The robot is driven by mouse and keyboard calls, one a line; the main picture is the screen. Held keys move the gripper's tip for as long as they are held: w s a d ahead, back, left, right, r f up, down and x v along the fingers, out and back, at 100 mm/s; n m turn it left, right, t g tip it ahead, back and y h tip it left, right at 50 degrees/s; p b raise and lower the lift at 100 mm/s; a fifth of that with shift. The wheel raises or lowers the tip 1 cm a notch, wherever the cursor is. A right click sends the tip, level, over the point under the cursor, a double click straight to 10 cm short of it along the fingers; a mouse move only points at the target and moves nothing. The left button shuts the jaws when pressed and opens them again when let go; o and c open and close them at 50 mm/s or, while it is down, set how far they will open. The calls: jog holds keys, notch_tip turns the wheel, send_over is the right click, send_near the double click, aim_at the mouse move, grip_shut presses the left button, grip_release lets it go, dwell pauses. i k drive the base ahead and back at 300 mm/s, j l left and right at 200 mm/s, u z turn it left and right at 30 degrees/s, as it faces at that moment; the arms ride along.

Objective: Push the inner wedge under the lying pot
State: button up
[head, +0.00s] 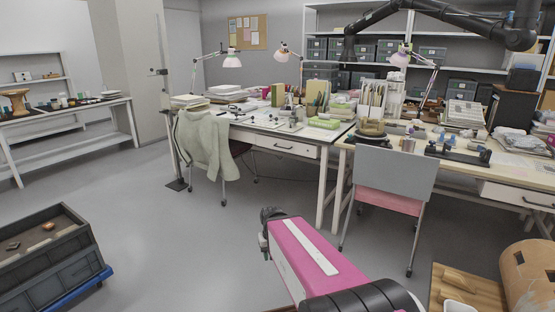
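A large brown rounded pot (530,272) with small dark marks lies at the bottom right corner, partly cut off by the frame edge. Beside it on its left is a wooden surface (440,295) with a light wooden piece (459,281) on it, which may be a wedge. I cannot tell which wedge it is or whether it touches the pot. The pot's underside is not visible. My gripper (265,232) is at the far end of my pink arm, over the floor and well left of the pot. Its fingers are too hidden to tell open or shut.
A white dish (457,306) is at the bottom edge near the wooden piece. A dark crate (45,262) with sherds stands on a blue dolly at the left. Two chairs (395,180) (212,145) stand before cluttered worktables (290,135). The middle floor (190,240) is clear.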

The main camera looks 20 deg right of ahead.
aim_at(456, 280)
jog(key=i+z, duration=0.65)
jog(key=z, duration=0.15)
jog(key=i+j+z, duration=0.15)
jog(key=i+z, duration=0.25)
jog(key=i+j+z, duration=0.25)
jog(key=z, duration=0.15)
jog(key=i+j+z, duration=0.1)
jog(key=i+z, duration=0.2)
jog(key=z, duration=0.15)
jog(key=i+j+z, duration=0.25)
jog(key=z, duration=0.2)
jog(key=i+j+z, duration=0.3)
jog(key=z, duration=0.15)
jog(key=i+j+z, duration=0.2)
jog(key=j+z, duration=0.25)
